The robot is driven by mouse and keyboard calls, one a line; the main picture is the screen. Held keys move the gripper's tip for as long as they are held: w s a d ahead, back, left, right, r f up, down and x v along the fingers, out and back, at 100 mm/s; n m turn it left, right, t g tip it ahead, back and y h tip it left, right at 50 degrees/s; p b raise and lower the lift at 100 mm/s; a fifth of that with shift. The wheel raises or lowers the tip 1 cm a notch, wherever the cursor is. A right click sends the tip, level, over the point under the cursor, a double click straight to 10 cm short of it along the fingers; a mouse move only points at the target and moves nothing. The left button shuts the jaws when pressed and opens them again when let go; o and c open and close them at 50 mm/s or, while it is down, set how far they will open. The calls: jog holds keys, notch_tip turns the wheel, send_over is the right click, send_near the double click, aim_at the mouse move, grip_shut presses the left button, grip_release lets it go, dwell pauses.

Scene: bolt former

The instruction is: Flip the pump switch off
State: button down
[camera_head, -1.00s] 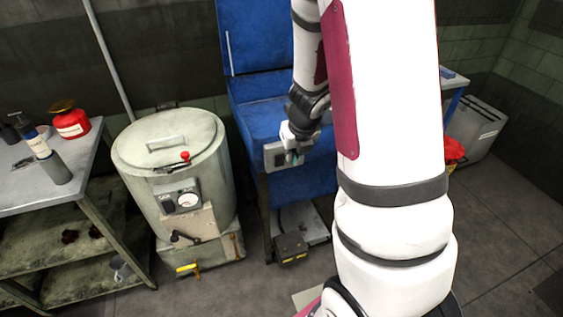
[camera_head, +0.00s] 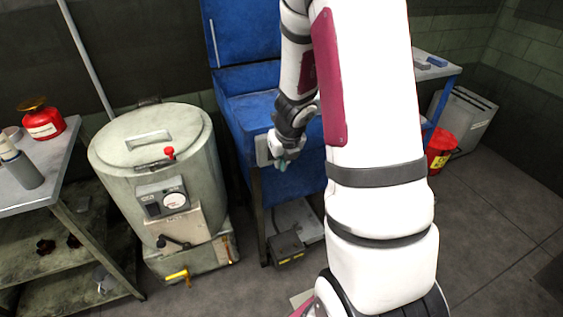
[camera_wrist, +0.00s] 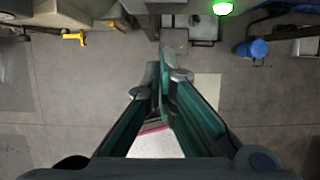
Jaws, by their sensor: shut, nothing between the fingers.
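A small grey box (camera_head: 263,150) is mounted on the front of the blue cabinet (camera_head: 250,108); it looks like the pump switch's housing. My gripper (camera_head: 284,164) is just in front of it, at its right side, and partly covers it. The switch lever and its position are hidden or too small to tell. In the wrist view my gripper (camera_wrist: 163,66) has its teal fingers together, with nothing between them. A bright green light (camera_wrist: 222,7) glows at the top edge there, right of the fingertips. I cannot tell whether gripper and box touch.
A grey drum (camera_head: 160,160) with a gauge and a yellow tap (camera_head: 178,276) stands left of the cabinet. A metal bench (camera_head: 30,190) with a red can (camera_head: 43,122) is at far left. A small dark box (camera_head: 287,246) lies below the cabinet. The floor at right is mostly open.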

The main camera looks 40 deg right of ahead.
jog(key=shift+w+d+r+p, duration=0.2)
jog(key=shift+w+p, duration=0.1)
jog(key=shift+w, duration=0.35)
jog(key=shift+w+d+r+p, duration=0.2)
jog(key=shift+w+p, duration=0.05)
jog(key=shift+w, duration=0.4)
jog(key=shift+w+r, duration=0.1)
jog(key=shift+w+d+p, duration=0.1)
jog(key=shift+w+p, duration=0.2)
jog(key=shift+p, duration=0.2)
jog(key=shift+r+p, duration=0.3)
jog(key=shift+p, duration=0.05)
jog(key=shift+r+p, duration=0.55)
jog(key=shift+p, duration=0.3)
